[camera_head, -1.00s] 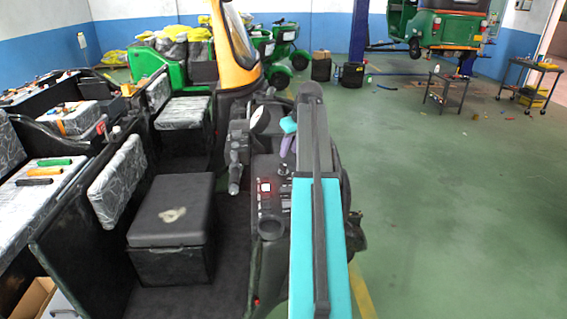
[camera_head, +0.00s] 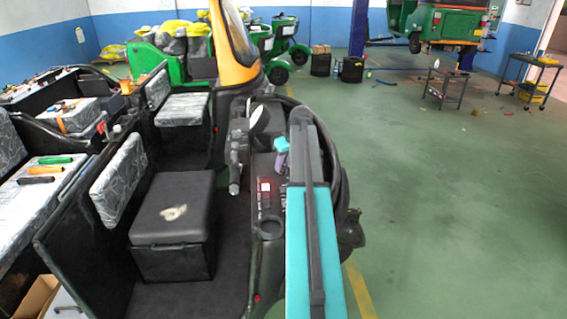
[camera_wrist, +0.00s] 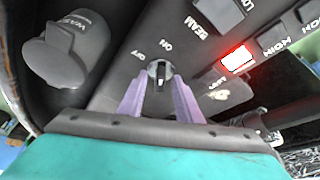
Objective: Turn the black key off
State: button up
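The small black key (camera_wrist: 160,76) sits in a round switch on the dark dashboard, in the wrist view. The labels OFF and ON are printed beside it, OFF to the upper left and ON above. The key stands roughly upright in the picture, nearer in line with ON. My gripper (camera_wrist: 160,84) has its purple fingers apart, one on each side of the key. I cannot tell whether they touch it. In the head view my teal and purple gripper (camera_head: 281,155) is over the dashboard (camera_head: 266,190) and the key does not show.
A capped WASH knob (camera_wrist: 65,50) stands left of the key. A lit red switch (camera_wrist: 238,60) and other labelled switches are to the right. The handlebar grip (camera_head: 236,165) is just left of my gripper. The open floor (camera_head: 450,200) is on the right.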

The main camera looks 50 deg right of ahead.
grip_shut()
jog(key=shift+d+f+n+b, duration=0.1)
jog(key=shift+n+b, duration=0.25)
jog(key=shift+n, duration=0.05)
jog(key=shift+w+d+n+y+b, duration=0.15)
jog(key=shift+n+y+b, duration=0.55)
jog(key=shift+n, duration=0.5)
jog(key=n+y+b, duration=0.1)
jog(key=n+b, duration=0.1)
jog(key=n, duration=0.1)
jog(key=shift+d, duration=0.2)
jog(key=n+g+y+b, duration=0.1)
jog(key=n, duration=0.2)
jog(key=shift+n+b, duration=0.35)
jog(key=shift+n, duration=0.05)
jog(key=shift+n+g+y+b, duration=0.3)
jog(key=shift+n+y+b, duration=0.15)
jog(key=shift+n, duration=0.55)
